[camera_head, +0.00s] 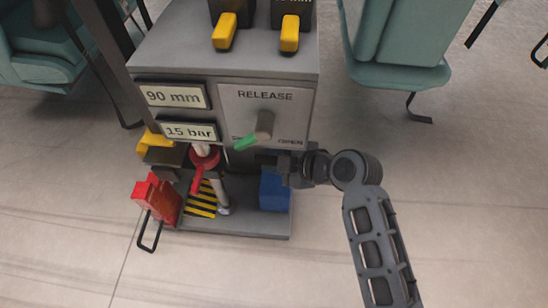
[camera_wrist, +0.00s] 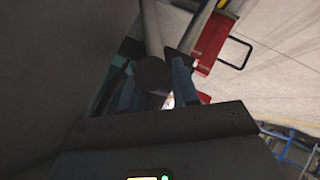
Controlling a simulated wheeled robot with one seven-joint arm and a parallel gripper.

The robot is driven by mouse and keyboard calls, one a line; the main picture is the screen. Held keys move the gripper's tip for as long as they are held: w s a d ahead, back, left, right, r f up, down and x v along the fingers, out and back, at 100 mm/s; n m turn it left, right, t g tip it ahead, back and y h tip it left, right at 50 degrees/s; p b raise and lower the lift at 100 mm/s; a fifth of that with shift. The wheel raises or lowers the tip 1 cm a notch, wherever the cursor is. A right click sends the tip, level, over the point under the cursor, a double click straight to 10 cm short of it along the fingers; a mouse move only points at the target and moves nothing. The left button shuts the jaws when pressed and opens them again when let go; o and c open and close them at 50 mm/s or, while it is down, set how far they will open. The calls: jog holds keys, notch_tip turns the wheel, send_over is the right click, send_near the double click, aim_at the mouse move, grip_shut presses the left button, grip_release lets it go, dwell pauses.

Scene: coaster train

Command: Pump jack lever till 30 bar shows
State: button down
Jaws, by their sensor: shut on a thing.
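The pressure display (camera_head: 188,131) on the grey cabinet reads 15 bar. My gripper (camera_head: 264,160) is in front of the cabinet's open lower bay, just below the release panel. In the wrist view, my gripper's fingers (camera_wrist: 155,88) are shut on a grey bar with a dark round end, apparently the jack lever (camera_wrist: 152,35). In the head view I cannot make out the lever clearly at the gripper.
A release knob (camera_head: 264,124) with a green-tipped pointer sits just above my gripper. A display (camera_head: 173,96) reads 90 mm. A blue block (camera_head: 275,190) is below my gripper. A red box (camera_head: 163,196) with a black loop stands at left. The floor to the right is clear.

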jog(key=shift+s+f, duration=0.6)
jog(key=shift+s, duration=0.1)
jog(key=c, duration=0.9)
grip_release()
jog(key=shift+c, duration=0.2)
jog(key=p+v, duration=0.2)
jog(key=v, duration=0.5)
jog(key=shift+d+r, duration=0.25)
jog(key=shift+r, duration=0.05)
jog(key=shift+s, duration=0.15)
